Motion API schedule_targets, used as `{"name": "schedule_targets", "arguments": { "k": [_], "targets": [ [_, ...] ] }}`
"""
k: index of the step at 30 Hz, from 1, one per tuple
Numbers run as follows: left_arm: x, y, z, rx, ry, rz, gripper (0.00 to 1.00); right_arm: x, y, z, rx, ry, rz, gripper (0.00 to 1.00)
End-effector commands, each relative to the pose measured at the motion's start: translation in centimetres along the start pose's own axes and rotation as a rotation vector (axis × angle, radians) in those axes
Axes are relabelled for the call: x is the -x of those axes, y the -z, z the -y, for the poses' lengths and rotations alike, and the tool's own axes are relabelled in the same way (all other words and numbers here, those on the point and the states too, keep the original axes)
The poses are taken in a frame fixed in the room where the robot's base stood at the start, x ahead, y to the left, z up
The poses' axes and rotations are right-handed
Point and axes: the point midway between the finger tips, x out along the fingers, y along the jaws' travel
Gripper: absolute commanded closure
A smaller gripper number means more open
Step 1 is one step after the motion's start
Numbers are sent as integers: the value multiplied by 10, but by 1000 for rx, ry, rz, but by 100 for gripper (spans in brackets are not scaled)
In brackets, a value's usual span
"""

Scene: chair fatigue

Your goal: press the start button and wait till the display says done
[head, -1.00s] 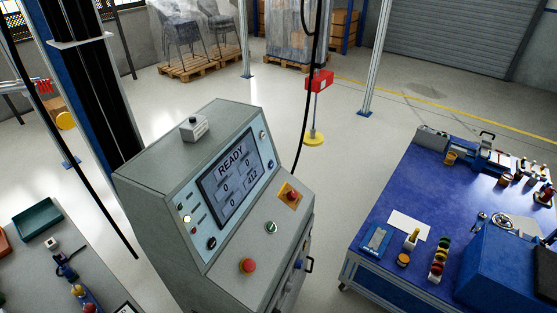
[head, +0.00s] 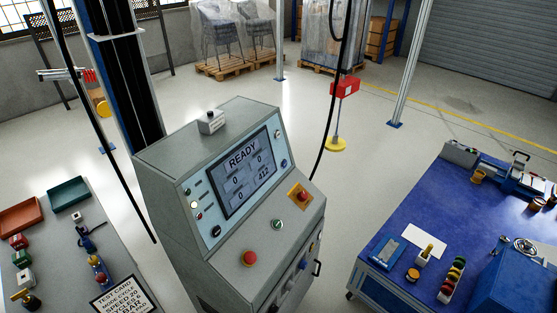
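A grey control cabinet (head: 178,175) stands in the middle of the head view with a sloped front. Its display (head: 243,172) reads READY, with several number boxes below; three show 0 and one seems to read 412. On the lower ledge is a small green button (head: 277,225) with a pale ring, probably the start button; its label is too small to read. A red mushroom button (head: 249,258) sits to its lower left, and a red knob on a yellow plate (head: 299,194) to its upper right. Neither gripper is in view.
A grey bench (head: 130,276) with trays, small parts and a test card (head: 126,300) is at left. A blue-topped workbench (head: 405,225) with tools is at right. The floor between cabinet and workbench is clear.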

Motion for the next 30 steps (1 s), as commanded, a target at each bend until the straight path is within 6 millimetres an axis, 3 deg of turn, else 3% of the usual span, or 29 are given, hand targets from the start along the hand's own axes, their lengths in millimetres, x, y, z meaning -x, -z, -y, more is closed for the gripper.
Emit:
{"name": "schedule_targets", "arguments": {
  "k": [2, 14, 30],
  "targets": [
    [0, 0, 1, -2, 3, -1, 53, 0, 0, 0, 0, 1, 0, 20],
    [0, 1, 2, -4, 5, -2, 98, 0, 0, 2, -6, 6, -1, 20],
    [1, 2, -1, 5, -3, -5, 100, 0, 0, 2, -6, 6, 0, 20]
  ]
}}
